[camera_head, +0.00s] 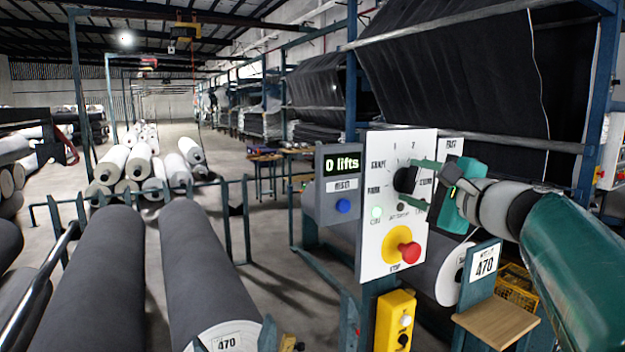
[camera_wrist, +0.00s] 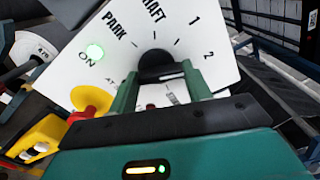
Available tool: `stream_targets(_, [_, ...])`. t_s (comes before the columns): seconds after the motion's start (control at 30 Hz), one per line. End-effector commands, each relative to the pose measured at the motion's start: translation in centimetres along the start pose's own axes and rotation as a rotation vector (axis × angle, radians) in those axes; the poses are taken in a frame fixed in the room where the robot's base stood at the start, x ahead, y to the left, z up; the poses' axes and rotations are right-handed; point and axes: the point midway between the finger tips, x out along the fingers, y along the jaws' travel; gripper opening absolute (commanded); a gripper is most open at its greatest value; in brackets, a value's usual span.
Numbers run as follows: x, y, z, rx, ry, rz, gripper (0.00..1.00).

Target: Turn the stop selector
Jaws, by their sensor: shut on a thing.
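The selector is a black round knob (camera_head: 405,180) on a white upright panel (camera_head: 383,240), with printed marks around it, including PARK, 1 and 2. The knob also shows in the wrist view (camera_wrist: 155,62). My gripper (camera_head: 409,183) reaches in from the right with its green fingers shut on the knob, one on each side. In the wrist view the fingers (camera_wrist: 158,78) flank the knob's lower part and hide some lettering. I cannot tell exactly which mark the knob points to. A green ON lamp (camera_wrist: 94,51) is lit.
A red stop button (camera_head: 409,252) on a yellow disc is below the knob. A display (camera_head: 342,163) reading "0 lifts" with a blue reset button (camera_head: 343,206) is to the left. A yellow box (camera_head: 395,320) sits underneath. Large grey rolls (camera_head: 195,265) lie at left.

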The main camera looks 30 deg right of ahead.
Motion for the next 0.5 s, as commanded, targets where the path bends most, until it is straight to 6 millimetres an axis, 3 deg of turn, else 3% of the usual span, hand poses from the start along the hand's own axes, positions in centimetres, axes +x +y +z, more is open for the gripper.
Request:
stream_targets(0.13, [-0.04, -0.54, 0.19, -0.003, -0.001, -0.011, 0.26])
stream_targets(0.17, [-0.04, -0.54, 0.19, -0.003, -0.001, -0.012, 0.55])
stream_targets(0.23, [-0.04, -0.47, 0.16, -0.003, 0.0, -0.01, 0.69])
stream_targets(0.5, [-0.06, -0.24, 0.06, -0.002, 0.0, -0.005, 0.69])
